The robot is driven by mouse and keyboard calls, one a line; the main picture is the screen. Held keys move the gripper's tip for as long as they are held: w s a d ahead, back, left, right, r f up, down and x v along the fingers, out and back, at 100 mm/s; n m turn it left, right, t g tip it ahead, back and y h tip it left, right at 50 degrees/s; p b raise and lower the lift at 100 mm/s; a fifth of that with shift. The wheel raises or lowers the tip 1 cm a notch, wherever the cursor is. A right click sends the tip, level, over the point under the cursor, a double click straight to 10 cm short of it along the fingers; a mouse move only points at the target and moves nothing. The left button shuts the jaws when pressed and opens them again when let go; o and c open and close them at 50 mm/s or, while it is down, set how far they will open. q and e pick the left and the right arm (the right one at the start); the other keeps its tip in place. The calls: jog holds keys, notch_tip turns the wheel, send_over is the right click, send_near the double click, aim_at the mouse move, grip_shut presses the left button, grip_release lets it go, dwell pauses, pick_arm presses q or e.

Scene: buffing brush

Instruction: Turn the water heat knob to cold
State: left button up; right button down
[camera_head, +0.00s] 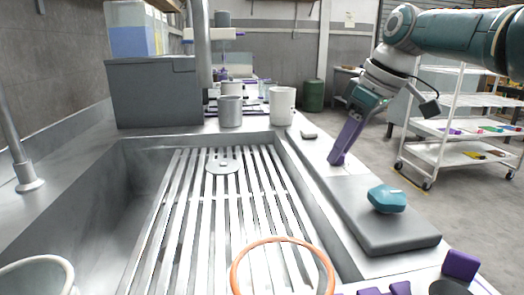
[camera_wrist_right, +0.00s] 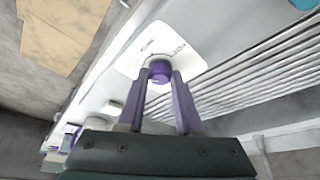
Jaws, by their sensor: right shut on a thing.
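The heat knob is the round purple knob (camera_wrist_right: 160,67) on a white plate (camera_wrist_right: 185,42) with a thin curved marking, seen in the right wrist view. My right gripper (camera_wrist_right: 160,78) has its two purple fingers on either side of the knob and is shut on it. In the head view, my right gripper (camera_head: 336,160) reaches down at the right edge of the sink counter. The knob and plate cannot be seen there. My left gripper is not in view.
A slatted steel sink (camera_head: 232,210) fills the middle. A teal block (camera_head: 387,198) lies on a grey slab (camera_head: 385,233) near my right gripper. An orange ring (camera_head: 280,240) is at the front. Pots (camera_head: 282,105) stand behind; a white shelf cart (camera_head: 460,150) stands at right.

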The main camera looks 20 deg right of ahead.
dwell(0.4)
jog(key=c, duration=0.6)
grip_release()
jog(key=shift+s+r+p, duration=0.1)
jog(key=shift+r+p, duration=0.25)
jog(key=shift+r, duration=0.15)
jog(key=shift+p+v, duration=1.1)
jog(key=shift+v, duration=3.35)
